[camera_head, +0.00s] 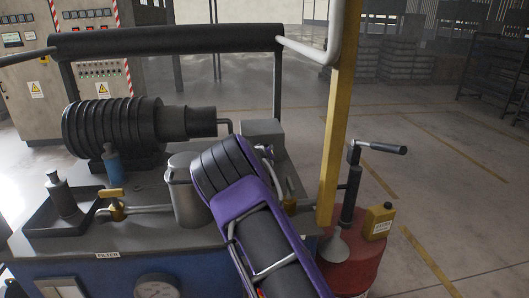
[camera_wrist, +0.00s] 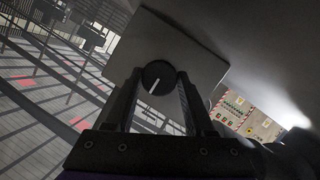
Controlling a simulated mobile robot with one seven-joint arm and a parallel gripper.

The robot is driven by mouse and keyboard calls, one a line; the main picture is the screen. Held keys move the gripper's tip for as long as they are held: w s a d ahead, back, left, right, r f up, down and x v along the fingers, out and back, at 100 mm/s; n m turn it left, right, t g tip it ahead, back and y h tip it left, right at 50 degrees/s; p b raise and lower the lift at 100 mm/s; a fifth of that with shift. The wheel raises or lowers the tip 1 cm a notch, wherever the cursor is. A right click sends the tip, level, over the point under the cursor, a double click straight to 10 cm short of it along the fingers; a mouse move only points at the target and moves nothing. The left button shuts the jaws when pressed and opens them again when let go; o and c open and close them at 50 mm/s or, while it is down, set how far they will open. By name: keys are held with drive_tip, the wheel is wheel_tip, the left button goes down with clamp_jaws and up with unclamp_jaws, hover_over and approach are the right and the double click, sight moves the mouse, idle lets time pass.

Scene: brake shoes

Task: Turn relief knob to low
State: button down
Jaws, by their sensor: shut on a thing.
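The relief knob (camera_wrist: 158,77) is a dark round knob with a white pointer line on the face of a grey box (camera_wrist: 160,35). In the wrist view its pointer slants toward the lower left. My gripper (camera_wrist: 159,75) has one finger on each side of the knob and is shut on it. No low marking can be read. In the head view a grey box (camera_head: 262,132) stands behind my purple arm, which hides my gripper and the knob.
A ribbed black motor (camera_head: 112,125), a grey canister (camera_head: 186,190) and a yellow-handled valve (camera_head: 112,205) are on the bench left of my arm. A yellow post (camera_head: 338,120) rises close on the right. A red drum (camera_head: 355,262) with a crank pump stands beyond it.

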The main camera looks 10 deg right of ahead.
drive_tip(key=shift+f, duration=0.1)
drive_tip(key=shift+c, duration=1.3)
unclamp_jaws()
drive_tip(key=p+v, duration=0.1)
drive_tip(key=v, duration=1.6)
drive_tip(key=shift+s, duration=0.25)
